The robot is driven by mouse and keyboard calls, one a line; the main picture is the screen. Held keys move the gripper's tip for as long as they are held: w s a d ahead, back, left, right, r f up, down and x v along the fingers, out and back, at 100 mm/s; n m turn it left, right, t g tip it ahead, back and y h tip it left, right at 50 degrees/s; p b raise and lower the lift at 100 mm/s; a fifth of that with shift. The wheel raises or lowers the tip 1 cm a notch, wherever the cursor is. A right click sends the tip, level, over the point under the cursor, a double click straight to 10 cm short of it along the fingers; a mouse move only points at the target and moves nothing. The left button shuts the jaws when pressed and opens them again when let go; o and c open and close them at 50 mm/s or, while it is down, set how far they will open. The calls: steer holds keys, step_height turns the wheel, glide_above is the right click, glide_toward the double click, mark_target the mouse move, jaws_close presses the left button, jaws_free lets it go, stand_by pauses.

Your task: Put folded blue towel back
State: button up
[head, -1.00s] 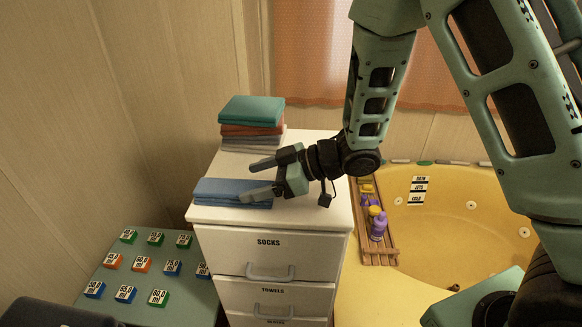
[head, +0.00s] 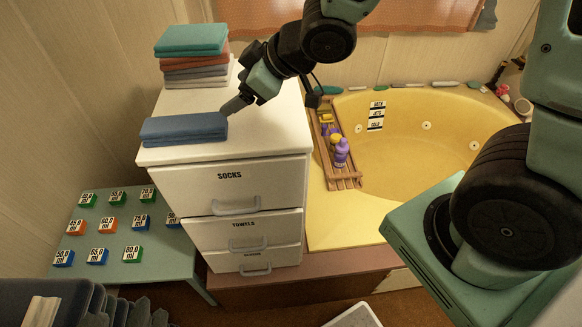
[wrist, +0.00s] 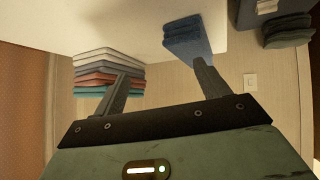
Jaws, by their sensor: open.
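The folded blue towel (head: 184,129) lies flat on the front left of the white drawer cabinet's top (head: 262,112). It also shows in the wrist view (wrist: 187,40). My gripper (head: 236,104) is at the towel's right end, and one finger looks close to it; I cannot tell whether they touch. In the wrist view the fingers (wrist: 160,80) are spread apart with nothing held between them. A stack of folded towels (head: 194,55), teal on top with rust and grey below, stands at the back left of the cabinet top. The stack also shows in the wrist view (wrist: 104,78).
The cabinet has drawers labelled SOCKS (head: 235,190) and TOWELS (head: 245,232), all shut. A low green table (head: 120,270) with labelled blocks stands left. The cabinet top's right part is clear.

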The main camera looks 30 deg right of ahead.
steer(key=s+a+m+g+h, duration=0.1)
steer(key=s+g+h, duration=0.4)
steer(key=s, duration=1.8)
steer(key=shift+s+a+f+m+g, duration=0.2)
steer(key=shift+a+m+g, duration=0.2)
steer(key=shift+m+g, duration=0.55)
steer(key=shift+n+g, duration=0.25)
step_height(320, 180, down, 9)
steer(key=b, duration=0.8)
steer(key=shift+r+b, duration=0.2)
steer(key=shift+b, duration=0.1)
